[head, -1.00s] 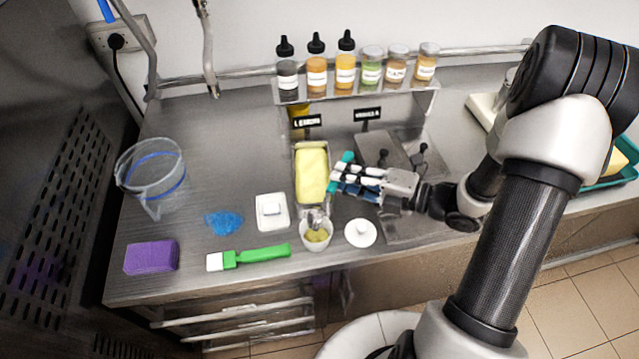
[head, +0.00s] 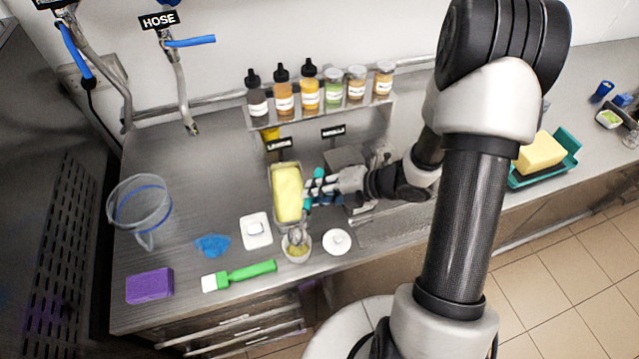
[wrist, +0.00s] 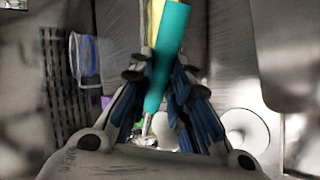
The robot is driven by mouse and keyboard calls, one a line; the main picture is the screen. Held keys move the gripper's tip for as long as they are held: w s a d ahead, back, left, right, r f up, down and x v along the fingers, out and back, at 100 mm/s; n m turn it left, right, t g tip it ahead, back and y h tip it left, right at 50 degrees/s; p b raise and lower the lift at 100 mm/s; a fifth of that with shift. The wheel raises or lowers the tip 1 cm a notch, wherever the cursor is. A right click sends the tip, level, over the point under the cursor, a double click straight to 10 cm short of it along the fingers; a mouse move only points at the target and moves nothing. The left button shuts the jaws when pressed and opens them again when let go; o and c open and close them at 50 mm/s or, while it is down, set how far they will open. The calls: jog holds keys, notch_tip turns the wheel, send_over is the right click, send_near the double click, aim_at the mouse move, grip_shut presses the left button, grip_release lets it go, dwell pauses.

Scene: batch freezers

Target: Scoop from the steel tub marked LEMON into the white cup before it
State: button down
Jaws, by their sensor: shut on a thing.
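The steel tub marked LEMON (head: 285,224) holds a smooth pale yellow mass (head: 288,192). The white cup (head: 297,259) stands just in front of it with some yellow-green stuff inside. My gripper (head: 318,186) is to the right of the tub, shut on the teal handle (wrist: 168,50) of a scoop. The scoop's metal head (head: 297,236) is at the cup's back rim, over or in its mouth; I cannot tell whether it touches. The head also shows in the wrist view (wrist: 146,138), mostly behind the fingers. Whether it holds anything is unclear.
A white round lid (head: 337,241) lies right of the cup. A white square dish (head: 256,231), blue cloth (head: 212,246), green brush (head: 245,275), purple sponge (head: 150,286) and clear jug (head: 140,208) are to the left. A bottle rack (head: 320,110) stands behind the tubs.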

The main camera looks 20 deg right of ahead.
jog(key=h+p, duration=0.1)
jog(key=p, duration=0.1)
jog(key=r+g+h+p, duration=0.1)
jog(key=p, duration=0.1)
jog(key=a+g+h+p, duration=0.1)
jog(key=h+p, duration=0.1)
jog(key=p, duration=0.1)
jog(key=shift+w+a+r, duration=0.1)
jog(key=shift+w+r, duration=0.2)
jog(key=g+h+p, duration=0.1)
jog(key=p, duration=0.1)
jog(key=h+p, duration=0.1)
jog(key=p, duration=0.1)
jog(key=shift+w+a+r+g, duration=0.1)
jog(key=shift+w+a+g, duration=0.05)
jog(key=shift+a+g, duration=0.2)
jog(key=p, duration=0.2)
jog(key=g+h+p, duration=0.1)
jog(key=p, duration=0.2)
jog(key=shift+w+a+n+h, duration=0.15)
jog(key=shift+n+h, duration=0.15)
jog(key=shift+h+p, duration=0.3)
jog(key=shift+p, duration=0.7)
jog(key=g+p, duration=0.1)
jog(key=p, duration=0.4)
jog(key=shift+w+a+h, duration=0.1)
jog(key=shift+a+h, duration=0.05)
jog(key=shift+h, duration=0.25)
jog(key=shift+r+p, duration=1.15)
